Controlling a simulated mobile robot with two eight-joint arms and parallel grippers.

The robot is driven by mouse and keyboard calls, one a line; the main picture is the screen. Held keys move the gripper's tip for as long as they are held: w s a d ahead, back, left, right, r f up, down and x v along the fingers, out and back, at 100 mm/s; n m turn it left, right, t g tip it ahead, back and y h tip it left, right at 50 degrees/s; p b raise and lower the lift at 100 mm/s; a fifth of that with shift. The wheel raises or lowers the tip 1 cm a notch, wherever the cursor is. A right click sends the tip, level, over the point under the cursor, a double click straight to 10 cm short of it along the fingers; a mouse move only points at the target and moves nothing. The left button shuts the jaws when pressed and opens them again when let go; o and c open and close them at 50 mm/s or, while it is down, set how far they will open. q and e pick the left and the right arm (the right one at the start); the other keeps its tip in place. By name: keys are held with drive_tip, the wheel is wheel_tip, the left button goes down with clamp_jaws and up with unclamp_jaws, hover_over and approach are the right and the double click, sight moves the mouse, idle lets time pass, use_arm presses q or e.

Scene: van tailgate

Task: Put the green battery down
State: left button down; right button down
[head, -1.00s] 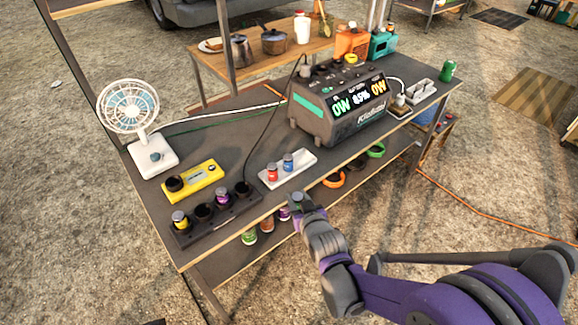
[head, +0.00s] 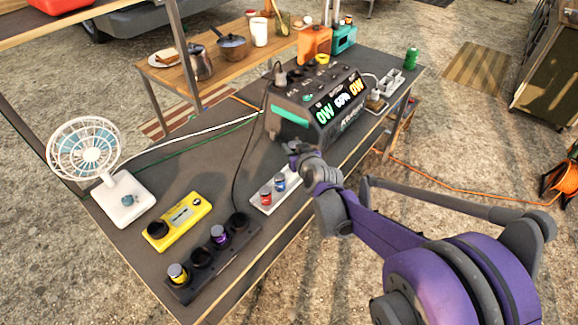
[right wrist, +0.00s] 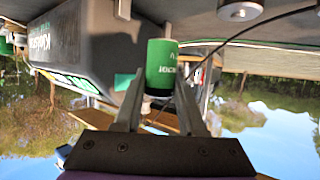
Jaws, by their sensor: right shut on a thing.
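My right gripper (head: 291,148) is beside the front left corner of the power station (head: 315,108), above the table. In the right wrist view, which looks upside down, its fingers (right wrist: 158,88) are shut on the green battery (right wrist: 162,64). The battery is hidden in the head view. A white tray (head: 258,207) below the gripper holds a red battery (head: 266,197) and a blue battery (head: 280,182). A dark rack (head: 217,260) holds a yellow battery (head: 177,273) and a purple battery (head: 219,235), with other sockets empty. My left gripper is not in view.
A yellow tester (head: 179,221) lies behind the rack, and a white fan (head: 120,198) stands at the left. A black cable (head: 241,170) crosses the table left of the gripper. A green can (head: 411,58) stands at the far right. Bare tabletop lies left of the power station.

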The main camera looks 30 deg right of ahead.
drive_tip(key=f, duration=0.3)
drive_tip(key=shift+s+f+b, duration=0.1)
drive_tip(key=shift+s+b, duration=0.1)
drive_tip(key=shift+b, duration=0.15)
drive_tip(key=shift+a+f+b, duration=0.1)
drive_tip(key=shift+f+b, duration=0.5)
drive_tip(key=shift+f, duration=1.6)
drive_tip(key=shift+f, duration=0.1)
drive_tip(key=c, duration=0.8)
unclamp_jaws()
drive_tip(key=shift+o, duration=0.2)
